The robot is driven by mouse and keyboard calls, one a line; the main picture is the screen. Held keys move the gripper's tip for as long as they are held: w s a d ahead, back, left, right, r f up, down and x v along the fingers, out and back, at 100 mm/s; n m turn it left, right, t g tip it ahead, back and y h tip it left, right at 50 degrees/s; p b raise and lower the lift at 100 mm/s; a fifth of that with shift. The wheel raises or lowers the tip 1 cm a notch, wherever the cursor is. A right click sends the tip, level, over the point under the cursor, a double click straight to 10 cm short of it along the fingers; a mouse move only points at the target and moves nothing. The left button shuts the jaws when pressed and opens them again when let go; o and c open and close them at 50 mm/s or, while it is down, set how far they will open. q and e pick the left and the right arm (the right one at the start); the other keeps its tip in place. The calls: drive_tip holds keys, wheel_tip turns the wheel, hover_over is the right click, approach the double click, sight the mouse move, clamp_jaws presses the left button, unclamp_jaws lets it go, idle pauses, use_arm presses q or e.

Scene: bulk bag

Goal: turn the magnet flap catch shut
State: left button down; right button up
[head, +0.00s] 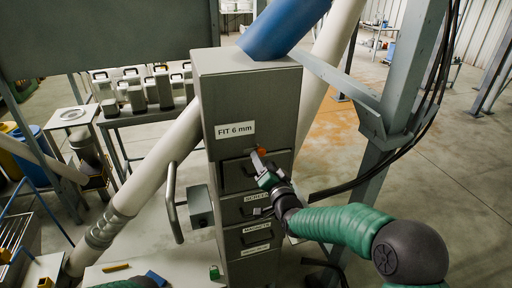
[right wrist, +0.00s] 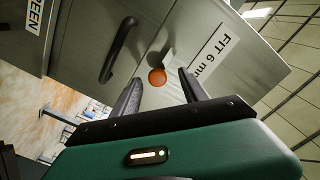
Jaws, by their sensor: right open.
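The orange catch knob (head: 262,152) sits on the front of the grey cabinet (head: 236,90), just below the "FIT 6 mm" label (head: 235,130). In the right wrist view the knob (right wrist: 157,77) is a round orange end beside a small dark grey piece. My right gripper (head: 262,166) is at the cabinet front, close to the knob. In the wrist view its fingers (right wrist: 160,90) are open, with the knob showing between the tips and no clear contact. Whether the flap is fully closed I cannot tell.
A black bar handle (right wrist: 118,48) is on the panel beside the catch. Labelled drawers (head: 256,231) lie below. A curved grey handle (head: 172,205) stands out left of the cabinet. A steel post (head: 400,90) with black cables stands right.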

sight(263, 153)
drive_tip(key=w, duration=0.1)
drive_tip(key=w+p, duration=0.1)
drive_tip(key=w, duration=0.2)
drive_tip(key=shift+w+d+r, duration=0.15)
drive_tip(key=shift+w+d, duration=0.25)
drive_tip(key=shift+w, duration=0.25)
drive_tip(key=shift+w+a, duration=0.15)
drive_tip(key=shift+a, duration=0.8)
drive_tip(key=shift+c, duration=0.4)
drive_tip(key=shift+a, duration=0.15)
drive_tip(key=shift+c, duration=2.5)
use_arm(q)
drive_tip(key=shift+d+r, duration=0.3)
drive_tip(key=shift+r, duration=0.25)
drive_tip(key=shift+d+r, duration=0.25)
drive_tip(key=shift+r, duration=0.3)
use_arm(e)
drive_tip(key=shift+w+d, duration=0.15)
drive_tip(key=shift+d, duration=0.35)
clamp_jaws()
